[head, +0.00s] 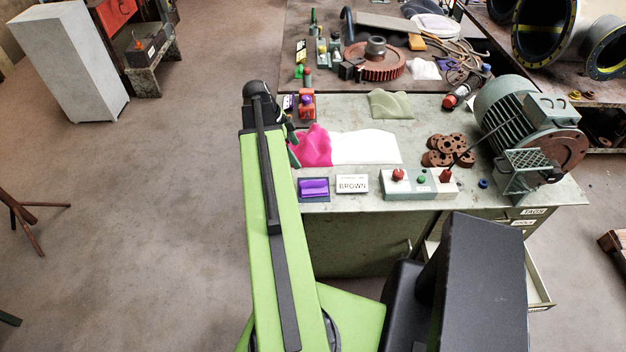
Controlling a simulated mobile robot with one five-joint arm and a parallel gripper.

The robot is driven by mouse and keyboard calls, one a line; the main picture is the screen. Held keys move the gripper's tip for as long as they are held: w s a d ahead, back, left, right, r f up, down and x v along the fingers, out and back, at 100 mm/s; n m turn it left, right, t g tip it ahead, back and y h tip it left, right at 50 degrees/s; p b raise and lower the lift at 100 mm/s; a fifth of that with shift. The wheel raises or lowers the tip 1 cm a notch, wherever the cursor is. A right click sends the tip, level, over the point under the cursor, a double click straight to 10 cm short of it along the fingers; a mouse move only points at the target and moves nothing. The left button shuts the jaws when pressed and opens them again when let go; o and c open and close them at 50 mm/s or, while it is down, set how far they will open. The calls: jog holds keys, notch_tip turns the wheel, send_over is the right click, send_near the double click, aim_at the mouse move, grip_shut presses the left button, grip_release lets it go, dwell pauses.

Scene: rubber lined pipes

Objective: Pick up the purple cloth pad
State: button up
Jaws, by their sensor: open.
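The purple cloth pad (314,188) lies near the front left edge of the green workbench (420,205). It looks like a small square with a brighter purple fold across its middle. My green arm reaches forward along the bench's left side. My gripper (292,146) is at the arm's far end, beyond the pad and beside the left edge of a pink cloth (315,148). It is open, apart from the pad, and partly hidden by the arm. Whether it touches the pink cloth cannot be told.
A white cloth (366,147) lies right of the pink one. A BROWN label card (352,184) and a button box (418,184) stand right of the pad. Brown rusty parts (449,150) and a green motor (515,118) occupy the bench's right. Open floor lies left.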

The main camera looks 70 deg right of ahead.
aim_at(312, 182)
jog(key=b+x, duration=1.1)
jog(key=x, duration=0.1)
jog(key=shift+w+f+b, duration=0.1)
jog(key=shift+f+b, duration=0.25)
jog(key=shift+r, duration=0.1)
jog(key=b+x, duration=0.4)
jog(key=x, duration=0.1)
jog(key=shift+a+b, duration=0.3)
jog(key=shift+a, duration=0.15)
jog(key=shift+f, duration=0.25)
jog(key=shift+d+r, duration=0.1)
jog(key=shift+r, duration=0.1)
jog(key=c, duration=1.5)
